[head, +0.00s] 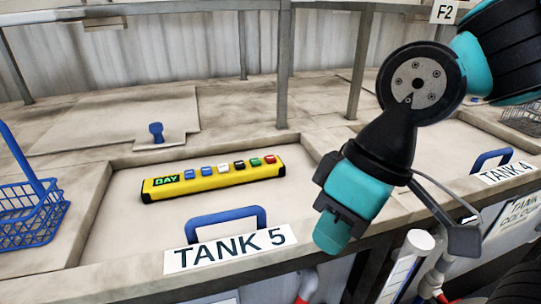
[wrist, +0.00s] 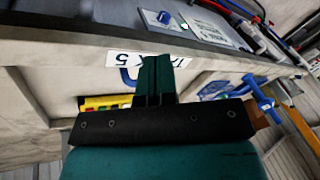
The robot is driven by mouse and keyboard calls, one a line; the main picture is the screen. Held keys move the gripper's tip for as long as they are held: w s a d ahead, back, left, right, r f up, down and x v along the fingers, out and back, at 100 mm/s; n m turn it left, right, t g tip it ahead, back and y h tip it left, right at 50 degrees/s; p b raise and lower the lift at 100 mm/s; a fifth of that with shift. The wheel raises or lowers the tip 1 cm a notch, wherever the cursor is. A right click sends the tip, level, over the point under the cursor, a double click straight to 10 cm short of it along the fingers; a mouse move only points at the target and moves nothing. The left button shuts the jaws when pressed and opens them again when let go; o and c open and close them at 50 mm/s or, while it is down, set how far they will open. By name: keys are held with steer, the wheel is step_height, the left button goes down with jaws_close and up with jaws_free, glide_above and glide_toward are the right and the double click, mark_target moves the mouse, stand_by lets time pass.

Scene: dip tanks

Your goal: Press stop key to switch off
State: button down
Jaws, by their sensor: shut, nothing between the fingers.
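A yellow key box (head: 215,184) lies on the lid of TANK 5 in the head view. It has a small green-lit display (head: 166,180) at its left end and a row of several coloured keys. A red key (head: 270,159) is at the right end, beside a green key (head: 255,162) and a black one. No key lettering is readable. Part of the yellow box also shows in the wrist view (wrist: 104,102), left of the fingers. My gripper (head: 332,236) is shut and empty, right of the box and apart from it, pointing down near the tank's front edge.
A blue handle (head: 226,222) and the TANK 5 label (head: 229,248) are in front of the box. A blue wire basket (head: 28,213) stands at left. Grey posts (head: 284,70) rise behind. A TANK 4 label (head: 508,174) and another blue handle are at right.

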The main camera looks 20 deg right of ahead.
steer(key=w+a+r+m+t+p, duration=0.1)
steer(key=w+r+p, duration=0.1)
steer(key=w, duration=0.3)
steer(key=w+a+r+m+p, duration=0.1)
steer(key=w+p, duration=0.1)
steer(key=w, duration=0.3)
steer(key=m+t+y+p, duration=0.1)
steer(key=m+t+p, duration=0.5)
steer(key=m+p, duration=0.15)
glide_above(272, 157)
step_height(272, 157, down, 5)
steer(key=shift+d+r+n, duration=0.1)
steer(key=shift+n, duration=0.25)
steer(key=shift+f+b, duration=2.65)
steer(key=shift+f, duration=1.8)
steer(key=shift+f, duration=0.1)
steer(key=shift+f+b, duration=0.3)
steer(key=shift+b, duration=0.15)
